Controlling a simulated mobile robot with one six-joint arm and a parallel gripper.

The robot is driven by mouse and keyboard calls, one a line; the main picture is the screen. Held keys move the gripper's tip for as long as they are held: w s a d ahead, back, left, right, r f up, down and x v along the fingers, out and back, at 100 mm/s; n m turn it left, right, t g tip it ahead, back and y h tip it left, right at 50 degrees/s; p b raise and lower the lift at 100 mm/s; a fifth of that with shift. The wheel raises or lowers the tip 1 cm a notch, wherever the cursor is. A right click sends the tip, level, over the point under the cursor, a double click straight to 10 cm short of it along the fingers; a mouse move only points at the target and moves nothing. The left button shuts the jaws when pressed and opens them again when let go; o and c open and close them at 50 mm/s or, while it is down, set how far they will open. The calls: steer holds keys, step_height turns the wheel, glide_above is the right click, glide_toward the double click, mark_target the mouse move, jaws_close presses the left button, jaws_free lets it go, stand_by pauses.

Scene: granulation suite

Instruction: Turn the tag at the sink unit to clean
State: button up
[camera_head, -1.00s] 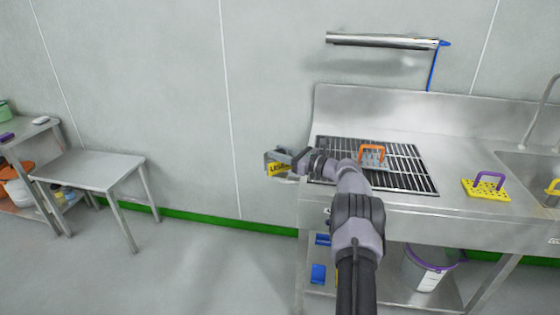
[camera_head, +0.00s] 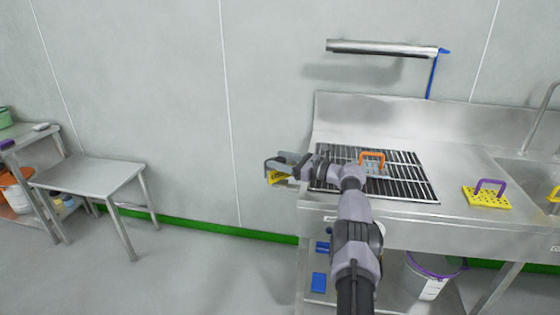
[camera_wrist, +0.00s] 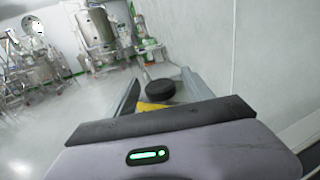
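The yellow tag (camera_head: 277,178) with dark lettering is at the left end of the steel sink unit (camera_head: 465,225). Its lettering is too small to read with certainty. My gripper (camera_head: 273,166) is at the tag, and one finger partly covers it. In the wrist view, a round black knob (camera_wrist: 160,88) and a bit of the yellow tag (camera_wrist: 150,106) show between the two fingers. The fingers of my gripper (camera_wrist: 158,78) stand apart, with a gap on each side of the knob. Most of the tag's face is hidden in that view.
An orange-handled scrubber (camera_head: 372,156) rests on the drain grate (camera_head: 408,178). A yellow pad with a purple handle (camera_head: 488,194) lies near the basin. A white bucket (camera_head: 430,280) stands below. A steel table (camera_head: 90,173) is at left, with clear floor between.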

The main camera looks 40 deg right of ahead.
steer(key=p+v, duration=0.6)
steer(key=v, duration=1.1)
steer(key=shift+s, duration=0.2)
